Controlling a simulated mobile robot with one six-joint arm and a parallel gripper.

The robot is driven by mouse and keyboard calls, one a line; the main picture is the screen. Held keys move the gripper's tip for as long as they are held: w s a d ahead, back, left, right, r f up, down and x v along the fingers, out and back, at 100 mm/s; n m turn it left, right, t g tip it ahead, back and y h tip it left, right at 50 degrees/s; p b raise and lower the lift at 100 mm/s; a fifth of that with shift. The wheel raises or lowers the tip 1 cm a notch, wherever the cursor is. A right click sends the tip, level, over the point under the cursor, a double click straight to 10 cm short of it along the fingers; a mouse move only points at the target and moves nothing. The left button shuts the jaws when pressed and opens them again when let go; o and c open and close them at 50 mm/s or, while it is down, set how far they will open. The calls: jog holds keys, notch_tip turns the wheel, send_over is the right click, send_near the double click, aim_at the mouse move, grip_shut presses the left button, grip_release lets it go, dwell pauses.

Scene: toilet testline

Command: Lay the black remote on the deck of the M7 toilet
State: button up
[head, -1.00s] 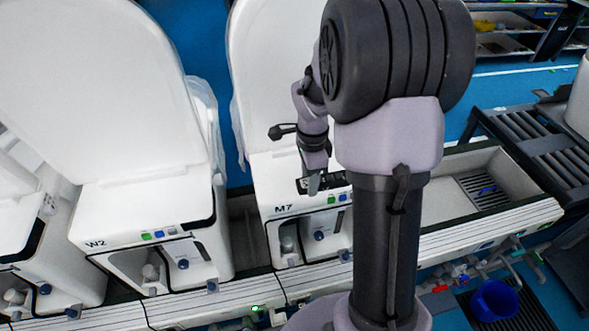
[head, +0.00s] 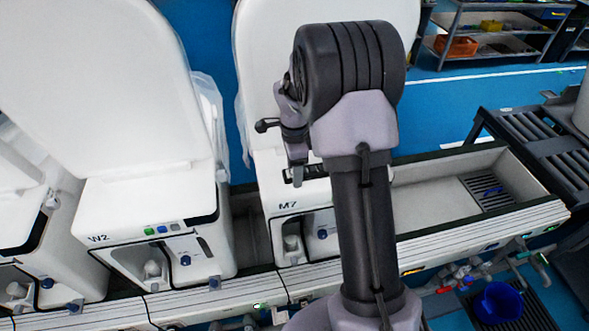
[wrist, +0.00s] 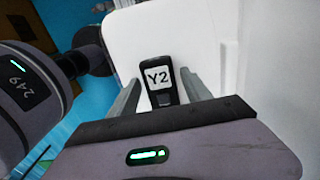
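The M7 toilet (head: 268,186) is white, with its label on the front edge and its lid raised behind. My gripper (head: 297,178) is over its deck, partly hidden by my arm. The black remote (head: 312,171) shows as a dark bar at the fingers. I cannot tell whether the remote touches the deck.
The W2 toilet (head: 150,205) stands to the left, its lid raised. A blue bucket (head: 497,302) is at the lower right. Shelves (head: 490,35) stand at the back right.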

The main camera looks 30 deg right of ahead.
jog(key=s+a+r+n+t+p, duration=0.1)
jog(key=a+r+n, duration=0.1)
jog(key=r, duration=0.7)
jog(key=s+a+r+n+p, duration=0.1)
jog(key=s+a+r+p, duration=0.1)
jog(key=r, duration=0.7)
jog(key=s+a+r+n+t+y, duration=0.1)
jog(key=s+a+r+n+t, duration=0.1)
jog(key=s+a+n, duration=0.5)
jog(key=s+a+r+n+t+y, duration=0.1)
jog(key=s+a+r+n, duration=0.3)
jog(key=s, duration=1)
jog(key=a+n+t, duration=0.1)
jog(key=a+n, duration=0.2)
jog(key=shift+a+t, duration=0.15)
jog(key=shift+t, duration=0.25)
